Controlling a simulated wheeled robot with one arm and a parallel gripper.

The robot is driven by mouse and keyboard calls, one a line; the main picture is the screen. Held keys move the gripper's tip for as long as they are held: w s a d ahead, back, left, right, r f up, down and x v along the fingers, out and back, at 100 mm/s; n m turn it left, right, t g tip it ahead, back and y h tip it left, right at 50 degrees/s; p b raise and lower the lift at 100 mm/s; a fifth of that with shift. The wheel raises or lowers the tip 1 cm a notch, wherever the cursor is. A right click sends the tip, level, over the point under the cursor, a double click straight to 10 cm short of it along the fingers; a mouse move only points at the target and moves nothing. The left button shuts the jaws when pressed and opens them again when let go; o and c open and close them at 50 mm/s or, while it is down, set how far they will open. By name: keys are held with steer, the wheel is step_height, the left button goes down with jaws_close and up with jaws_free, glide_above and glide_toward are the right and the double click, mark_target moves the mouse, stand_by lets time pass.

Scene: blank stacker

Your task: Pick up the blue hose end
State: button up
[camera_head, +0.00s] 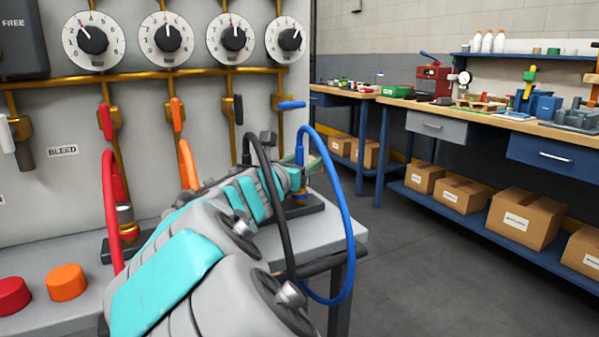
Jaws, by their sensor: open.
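The blue hose (345,215) makes a tall loop at the right end of the grey bench. Its upper end bends down at the blue end piece (302,146), which stands over a brass fitting (299,197) on a dark base block. The other side of the loop hangs below the bench edge. My arm reaches across from the bottom middle. My gripper (306,165) is open at the blue hose end, close to it. The fingers are small and partly hidden by my wrist, so I cannot tell whether they touch the hose.
A black hose (285,215) loops in front of my wrist's right side. A red hose (110,205) and an orange hose (187,165) stand to the left. The panel with gauges (167,38) rises behind. A workbench (480,115) stands far right, with open floor (410,265) between.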

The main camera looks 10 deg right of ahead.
steer(key=shift+c, duration=0.2)
jaws_close()
stand_by(0.3)
